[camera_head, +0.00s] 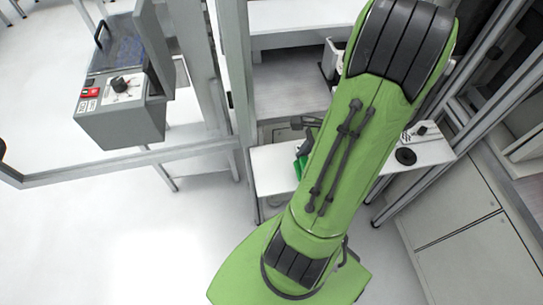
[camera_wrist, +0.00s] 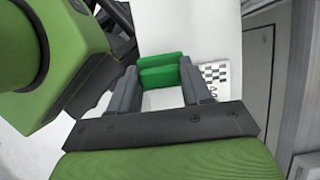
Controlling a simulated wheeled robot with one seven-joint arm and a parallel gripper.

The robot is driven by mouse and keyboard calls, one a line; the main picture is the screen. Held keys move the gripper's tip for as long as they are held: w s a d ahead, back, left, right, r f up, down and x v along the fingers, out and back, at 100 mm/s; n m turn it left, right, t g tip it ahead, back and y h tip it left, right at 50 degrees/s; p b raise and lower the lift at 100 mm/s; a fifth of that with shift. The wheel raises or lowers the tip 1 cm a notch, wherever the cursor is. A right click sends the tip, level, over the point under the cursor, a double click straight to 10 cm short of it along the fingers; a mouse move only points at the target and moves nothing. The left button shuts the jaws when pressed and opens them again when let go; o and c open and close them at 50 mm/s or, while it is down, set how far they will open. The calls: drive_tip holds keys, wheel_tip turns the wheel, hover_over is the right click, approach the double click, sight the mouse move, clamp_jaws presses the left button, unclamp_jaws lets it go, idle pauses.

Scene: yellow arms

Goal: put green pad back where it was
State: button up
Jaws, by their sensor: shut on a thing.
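The green pad (camera_wrist: 160,76) shows in the wrist view between the two grey fingertips of my gripper (camera_wrist: 158,68), which is shut on it. The pad appears as two green bands, one beyond the other. In the head view only a small green part of the pad (camera_head: 299,167) shows at the left edge of my green arm, over the white table (camera_head: 272,178). My arm hides most of the gripper there. I cannot tell whether the pad touches the table.
A black-and-white checkered marker (camera_wrist: 217,75) lies right of the pad. A black round object (camera_head: 405,156) sits on the table's right part. A grey control box (camera_head: 120,115) and metal frame posts (camera_head: 236,85) stand left. Grey cabinets (camera_head: 470,250) are at right.

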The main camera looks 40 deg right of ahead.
drive_tip(key=w, duration=0.3)
drive_tip(key=w+a, duration=0.1)
drive_tip(key=w, duration=0.1)
drive_tip(key=w+a+b, duration=0.1)
drive_tip(key=w, duration=0.2)
drive_tip(key=shift+w+a, duration=0.2)
drive_tip(key=shift+w, duration=0.1)
drive_tip(key=shift+w+a+f, duration=0.1)
drive_tip(key=shift+w+f, duration=0.1)
drive_tip(key=shift+f, duration=0.1)
drive_tip(key=shift+f+b, duration=0.85)
drive_tip(key=shift+f, duration=0.6)
drive_tip(key=shift+f, duration=0.15)
drive_tip(key=o, duration=1)
drive_tip(key=shift+s, duration=0.1)
